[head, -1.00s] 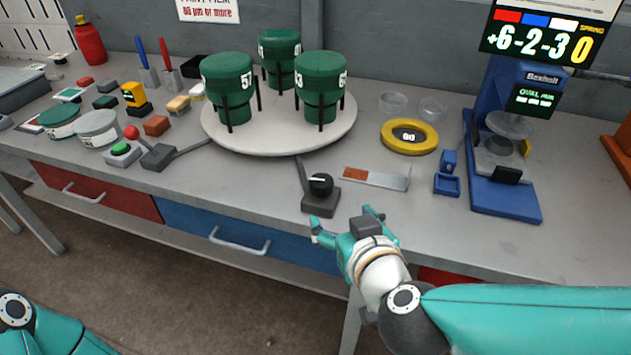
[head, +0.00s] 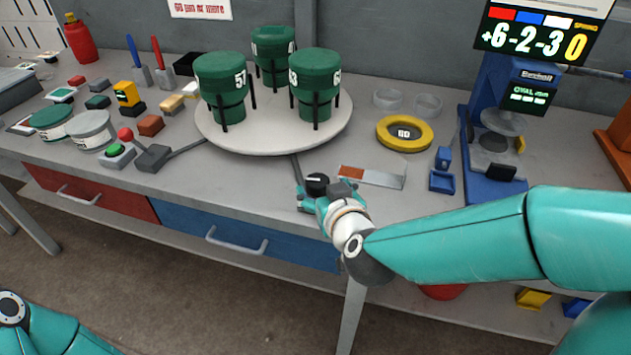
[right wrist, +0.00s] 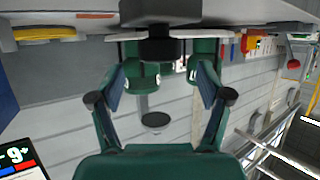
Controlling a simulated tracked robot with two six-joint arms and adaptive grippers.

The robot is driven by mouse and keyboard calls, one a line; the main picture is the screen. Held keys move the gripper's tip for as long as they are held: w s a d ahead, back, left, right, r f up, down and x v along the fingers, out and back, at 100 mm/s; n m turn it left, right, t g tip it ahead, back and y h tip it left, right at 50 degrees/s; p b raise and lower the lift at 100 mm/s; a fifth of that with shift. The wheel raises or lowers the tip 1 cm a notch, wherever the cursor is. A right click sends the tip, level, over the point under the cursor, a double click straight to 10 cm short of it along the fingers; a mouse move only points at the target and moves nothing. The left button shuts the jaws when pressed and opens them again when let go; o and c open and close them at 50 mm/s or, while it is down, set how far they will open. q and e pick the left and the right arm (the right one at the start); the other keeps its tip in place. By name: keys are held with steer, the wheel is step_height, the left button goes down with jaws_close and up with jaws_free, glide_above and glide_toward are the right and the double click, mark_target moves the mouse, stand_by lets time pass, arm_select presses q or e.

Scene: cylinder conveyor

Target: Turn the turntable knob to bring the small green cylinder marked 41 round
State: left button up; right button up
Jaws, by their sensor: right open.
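The black turntable knob (head: 317,182) with a white pointer line sits on a small grey base at the bench's front edge. My right gripper (head: 322,190) is open at the knob, with its fingers spread to either side; contact cannot be told. In the right wrist view, upside down, the dark knob (right wrist: 160,46) shows centrally beyond the open fingers (right wrist: 160,92). No 41 is readable. My left gripper is out of view.
A steel plate with an orange-brown patch (head: 372,177) lies just right of the knob. A yellow ring (head: 406,133) and a blue gauge stand (head: 485,185) are farther right. A red-ball lever (head: 126,135) and green button (head: 115,150) are left.

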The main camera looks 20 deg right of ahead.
mark_target(316, 180)
steer(key=x, duration=0.5)
steer(key=shift+w, duration=0.1)
steer(key=c, duration=1.2)
steer(key=shift+o, duration=0.2)
steer(key=shift+r+m+h+p, duration=0.25)
steer(key=shift+m+h+p, duration=0.3)
steer(key=shift+p, duration=0.3)
steer(key=shift+f+m+h+p, duration=0.2)
steer(key=shift+m+h+p, duration=0.2)
steer(key=shift+h, duration=0.25)
steer(key=o, duration=1.2)
steer(key=shift+c, duration=0.2)
